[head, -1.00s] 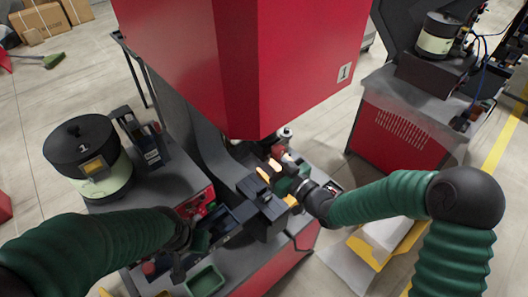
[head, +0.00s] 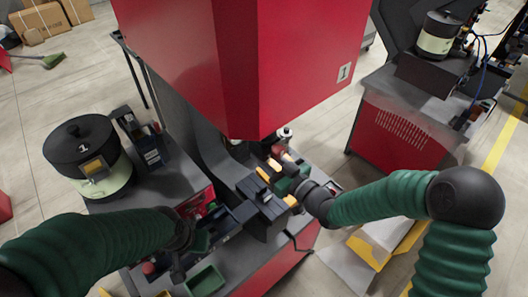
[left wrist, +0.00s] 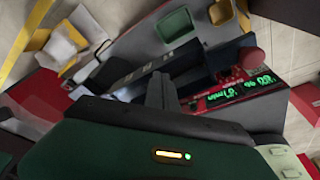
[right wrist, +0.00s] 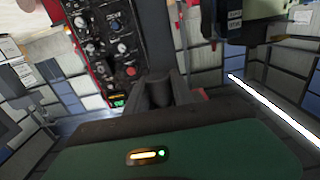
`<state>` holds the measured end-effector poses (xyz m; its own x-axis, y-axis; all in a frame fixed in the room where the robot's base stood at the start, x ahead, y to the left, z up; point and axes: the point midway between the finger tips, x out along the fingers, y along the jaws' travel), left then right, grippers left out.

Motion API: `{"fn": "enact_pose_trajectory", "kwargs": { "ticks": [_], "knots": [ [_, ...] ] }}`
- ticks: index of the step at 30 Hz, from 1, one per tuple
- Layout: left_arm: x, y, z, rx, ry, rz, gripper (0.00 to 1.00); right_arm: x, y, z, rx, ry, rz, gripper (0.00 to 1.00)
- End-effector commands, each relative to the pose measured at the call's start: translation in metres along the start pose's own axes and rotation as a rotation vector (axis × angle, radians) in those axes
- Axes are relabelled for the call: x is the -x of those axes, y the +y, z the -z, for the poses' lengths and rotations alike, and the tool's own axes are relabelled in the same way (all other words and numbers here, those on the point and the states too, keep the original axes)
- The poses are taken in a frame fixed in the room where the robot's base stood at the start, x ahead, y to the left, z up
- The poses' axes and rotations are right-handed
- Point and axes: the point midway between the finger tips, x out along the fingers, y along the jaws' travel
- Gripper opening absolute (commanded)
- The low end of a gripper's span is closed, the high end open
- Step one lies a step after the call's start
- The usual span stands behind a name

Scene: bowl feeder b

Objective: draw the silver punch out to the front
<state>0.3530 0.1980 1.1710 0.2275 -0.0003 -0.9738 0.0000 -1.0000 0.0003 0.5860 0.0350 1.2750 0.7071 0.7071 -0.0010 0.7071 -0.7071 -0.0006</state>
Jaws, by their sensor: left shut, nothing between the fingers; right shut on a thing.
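My right gripper (head: 286,162) reaches in under the red machine housing, close to the dark fixture. In the right wrist view its fingers (right wrist: 160,90) are shut on a small grey piece, which I take to be the silver punch (right wrist: 159,97); it is mostly hidden by the fingers. A silver post with a pale top (head: 285,133) stands just behind the right fingertips. My left gripper (head: 179,268) is shut and empty over the front left of the bench. In the left wrist view its closed fingers (left wrist: 162,94) point at the dark rail.
The red housing (head: 245,70) hangs over the work spot. A black-lidded feeder bowl (head: 82,150) stands at left. Green bin (head: 205,281), dark fixture (head: 262,208) and a red button (head: 149,268) crowd the front. A second red machine (head: 405,135) stands at right.

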Motion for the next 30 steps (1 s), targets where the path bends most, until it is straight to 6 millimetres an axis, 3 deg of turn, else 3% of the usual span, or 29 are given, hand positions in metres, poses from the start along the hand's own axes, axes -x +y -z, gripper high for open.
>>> {"fn": "enact_pose_trajectory", "kwargs": {
  "ticks": [30],
  "knots": [
    [0.002,0.000,0.001,0.000,0.000,0.000,0.00,0.042,0.000,0.000,0.001,0.000,0.000,0.00]
  ]
}}
